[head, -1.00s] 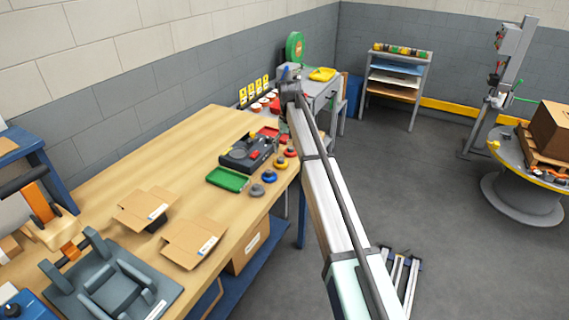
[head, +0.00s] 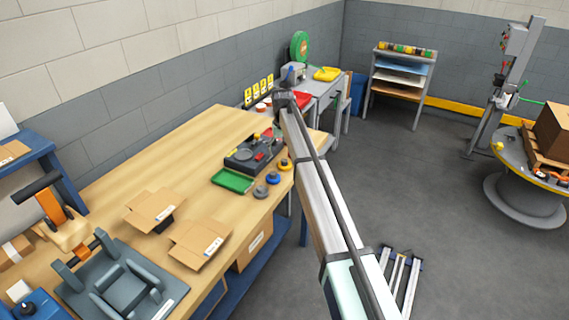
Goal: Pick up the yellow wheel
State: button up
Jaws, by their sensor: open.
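The yellow wheel (head: 285,164) lies flat near the right edge of the wooden workbench (head: 190,150), close beside my arm's long link in the picture. A blue wheel (head: 273,177) and a grey wheel (head: 260,191) lie in front of it, in a row along the bench edge. My arm reaches from the lower right toward the bench, and its far joint shows above the row of wheels. My gripper cannot be made out; the arm hides that area.
A dark fixture with a red part (head: 255,155) stands left of the wheels. A green tray (head: 232,181) lies in front of it. Open cardboard boxes (head: 200,243) and a grey cradle (head: 120,285) fill the near bench.

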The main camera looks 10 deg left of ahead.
aim_at(285, 161)
jog(key=shift+w+d+f+p, duration=0.15)
jog(key=shift+f+p, duration=0.55)
jog(key=shift+f, duration=0.85)
jog(key=shift+d+f+p, duration=0.2)
jog(key=shift+f+p, duration=0.45)
jog(key=shift+f, duration=0.85)
jog(key=c, duration=1.3)
